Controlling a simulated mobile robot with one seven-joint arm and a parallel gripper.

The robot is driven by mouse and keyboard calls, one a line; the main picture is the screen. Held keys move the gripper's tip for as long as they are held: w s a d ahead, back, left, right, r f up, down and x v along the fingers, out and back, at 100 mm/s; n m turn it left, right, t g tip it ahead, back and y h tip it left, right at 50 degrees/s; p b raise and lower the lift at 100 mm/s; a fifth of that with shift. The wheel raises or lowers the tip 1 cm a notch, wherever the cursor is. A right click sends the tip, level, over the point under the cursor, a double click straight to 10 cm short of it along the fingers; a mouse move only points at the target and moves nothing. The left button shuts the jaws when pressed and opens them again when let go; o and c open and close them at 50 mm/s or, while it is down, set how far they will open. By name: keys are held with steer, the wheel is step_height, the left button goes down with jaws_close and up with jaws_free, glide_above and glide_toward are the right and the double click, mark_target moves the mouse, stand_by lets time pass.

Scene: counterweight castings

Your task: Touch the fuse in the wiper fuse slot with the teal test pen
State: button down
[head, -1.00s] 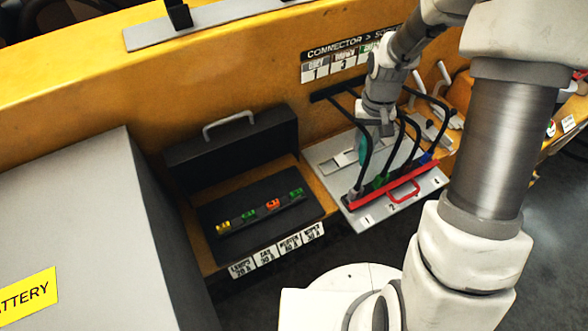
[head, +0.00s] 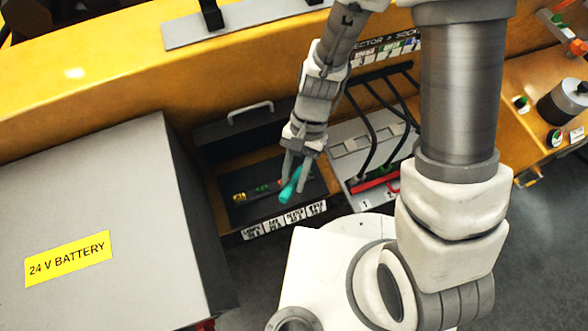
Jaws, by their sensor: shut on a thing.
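My gripper (head: 294,174) is shut on the teal test pen (head: 289,190), above the right part of the black fuse box (head: 240,215). The pen tilts, its lower end toward the front left. Whether it touches anything cannot be told. In the box, a yellow fuse (head: 240,197) and a green fuse (head: 262,188) show at the left of the row. The fuses farther right are mostly hidden behind my gripper and the pen. The right-hand label (head: 317,208), at the box's front edge, appears to be the wiper one; the fuse behind it is not clearly visible.
The fuse box's black lid (head: 215,138) with a grey handle stands open behind. A grey 24 V battery box (head: 95,190) stands at the left. A connector panel (head: 350,147) with black cables and a red bar is at the right.

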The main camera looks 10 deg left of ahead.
mark_target(296, 176)
steer(key=shift+f, duration=0.1)
steer(key=shift+f+b, duration=2.05)
steer(key=shift+f, duration=0.3)
steer(key=shift+f+b, duration=0.55)
steer(key=shift+f, duration=0.05)
stand_by(0.5)
stand_by(0.4)
steer(key=shift+r+p, duration=2.5)
steer(key=shift+r, duration=0.55)
